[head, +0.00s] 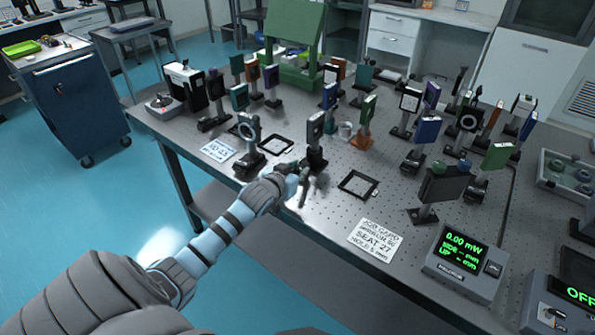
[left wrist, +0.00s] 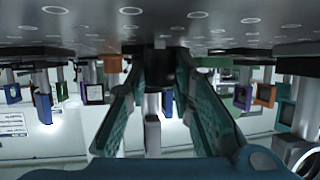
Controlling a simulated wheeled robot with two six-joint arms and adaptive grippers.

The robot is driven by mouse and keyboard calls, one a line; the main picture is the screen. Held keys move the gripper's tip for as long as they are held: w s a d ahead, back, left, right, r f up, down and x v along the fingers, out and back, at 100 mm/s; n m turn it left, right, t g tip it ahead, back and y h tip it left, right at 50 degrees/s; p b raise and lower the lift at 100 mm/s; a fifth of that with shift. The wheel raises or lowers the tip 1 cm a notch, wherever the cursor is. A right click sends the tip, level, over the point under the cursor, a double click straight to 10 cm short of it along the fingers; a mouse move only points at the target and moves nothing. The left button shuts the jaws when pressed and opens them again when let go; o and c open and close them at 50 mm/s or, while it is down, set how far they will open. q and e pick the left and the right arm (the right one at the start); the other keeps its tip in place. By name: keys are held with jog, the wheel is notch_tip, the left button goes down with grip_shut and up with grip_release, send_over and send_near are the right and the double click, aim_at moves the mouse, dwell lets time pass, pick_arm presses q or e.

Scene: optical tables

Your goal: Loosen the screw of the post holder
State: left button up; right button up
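A dark post holder (head: 315,161) with a dark square mount (head: 315,127) on top stands upright near the front edge of the table in the head view. My left gripper (head: 303,172) is low over the table, just in front of this holder. In the left wrist view, which shows the table at the top, its two teal fingers (left wrist: 157,68) are apart. A dark holder and a grey post (left wrist: 152,135) show between and beyond them. I cannot tell whether a finger touches the holder. The screw is too small or hidden to make out. My right gripper is not in view.
A black square frame (head: 352,194) lies flat to the right, and another frame (head: 264,144) lies to the left. A round-ring mount (head: 249,140) stands left of the gripper. A printed card (head: 375,240) and a power meter (head: 462,258) are at the front right. Several mounted optics crowd behind.

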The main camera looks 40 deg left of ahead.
pick_arm(q)
grip_shut()
jog(key=shift+a+f+m+h, duration=0.1)
jog(key=shift+m+h, duration=0.4)
jog(key=shift+h, duration=0.1)
jog(key=b, duration=0.1)
jog(key=m+h+b, duration=0.1)
jog(key=b, duration=0.1)
jog(key=shift+a+f+t+h, duration=0.1)
jog(key=shift+f+t+h, duration=0.2)
jog(key=shift+r+m+b, duration=0.15)
jog(key=shift+m+b, duration=0.2)
jog(key=shift+m, duration=0.05)
jog(key=shift+r, duration=0.2)
jog(key=o, duration=0.8)
grip_release()
jog(key=shift+o, duration=0.2)
jog(key=shift+s, duration=0.1)
